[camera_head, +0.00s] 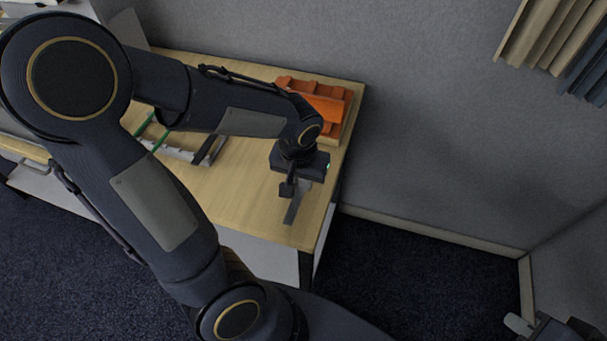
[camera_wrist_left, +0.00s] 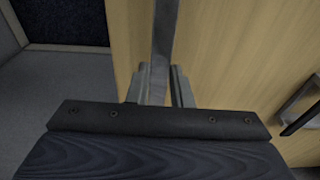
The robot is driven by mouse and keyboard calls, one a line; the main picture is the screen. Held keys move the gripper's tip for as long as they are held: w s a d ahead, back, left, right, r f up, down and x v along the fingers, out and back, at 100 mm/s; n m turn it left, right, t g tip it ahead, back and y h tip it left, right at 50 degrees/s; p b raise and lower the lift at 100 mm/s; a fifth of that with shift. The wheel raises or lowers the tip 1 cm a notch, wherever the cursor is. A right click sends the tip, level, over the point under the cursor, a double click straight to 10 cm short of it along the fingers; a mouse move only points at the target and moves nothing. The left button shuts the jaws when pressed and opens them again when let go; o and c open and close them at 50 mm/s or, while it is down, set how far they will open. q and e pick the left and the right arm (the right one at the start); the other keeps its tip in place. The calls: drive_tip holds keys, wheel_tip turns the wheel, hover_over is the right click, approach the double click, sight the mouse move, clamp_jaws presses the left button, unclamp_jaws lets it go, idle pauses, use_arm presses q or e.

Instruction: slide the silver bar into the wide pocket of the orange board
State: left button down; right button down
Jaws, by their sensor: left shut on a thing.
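The silver bar (camera_head: 293,208) is in my left gripper (camera_head: 298,186), over the right end of the table. In the left wrist view the bar (camera_wrist_left: 164,35) runs up and away from between the two shut fingers (camera_wrist_left: 160,86). The orange board (camera_head: 328,108) lies at the table's far right corner, behind my left gripper and apart from the bar. My left forearm and wrist hide part of the board, and I cannot make out its wide pocket. My right gripper (camera_head: 548,328) shows only partly at the bottom right, away from the table; its jaw state is unclear.
A metal rack with green parts (camera_head: 152,138) stands on the table (camera_head: 237,190) to the left, partly behind my left arm. A grey wall (camera_head: 430,120) rises behind and to the right.

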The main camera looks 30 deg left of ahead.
use_arm(q)
drive_tip(key=shift+d, duration=0.1)
drive_tip(key=shift+f, duration=0.1)
drive_tip(key=shift+w+a, duration=0.25)
drive_tip(key=shift+w, duration=0.7)
drive_tip(key=shift+w+a, duration=0.25)
drive_tip(key=shift+w, duration=0.7)
drive_tip(key=shift+w+a, duration=0.25)
drive_tip(key=shift+w, duration=0.7)
drive_tip(key=shift+w+a, duration=0.2)
drive_tip(key=shift+w, duration=0.75)
drive_tip(key=shift+w+a, duration=0.25)
drive_tip(key=shift+w, duration=0.65)
drive_tip(key=shift+w+a, duration=0.2)
drive_tip(key=shift+w, duration=0.75)
drive_tip(key=shift+w+a+p, duration=0.2)
drive_tip(key=shift+w+p, duration=0.05)
drive_tip(key=shift+w, duration=0.5)
drive_tip(key=shift+w+a+p, duration=0.15)
drive_tip(key=shift+w+p, duration=0.05)
drive_tip(key=shift+w, duration=0.5)
drive_tip(key=shift+w+a+p, duration=0.2)
drive_tip(key=shift+w+p, duration=0.05)
drive_tip(key=shift+w, duration=0.5)
